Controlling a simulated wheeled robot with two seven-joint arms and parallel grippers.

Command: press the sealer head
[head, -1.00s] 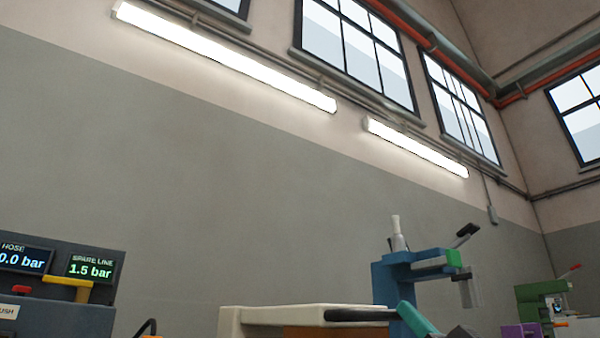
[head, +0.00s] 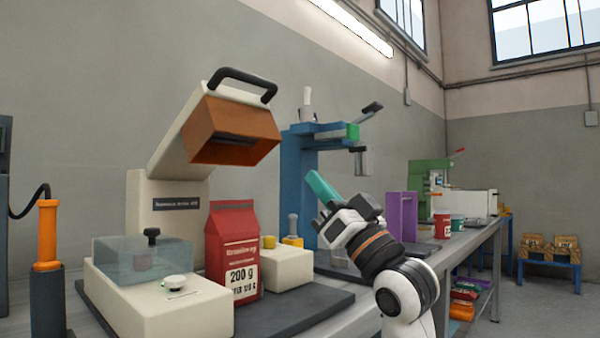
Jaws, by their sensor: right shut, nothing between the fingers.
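The cream sealer (head: 140,300) stands on a dark base plate at the left of the head view. Its sealer head (head: 236,132) is tilted up, with a black handle (head: 243,82) on top and an orange-brown underside. A red 200 g bag (head: 232,252) stands upright below the raised head. My right gripper (head: 317,183) is right of the bag and lower than the head, apart from both. Its teal fingers are shut and empty, pointing up and left. My left gripper is not in view.
A blue press (head: 296,175) stands behind my right gripper. An orange-handled tool (head: 47,235) stands at the left edge. A purple frame (head: 400,216), a red tub (head: 442,224) and a green machine (head: 422,177) stand farther along the bench.

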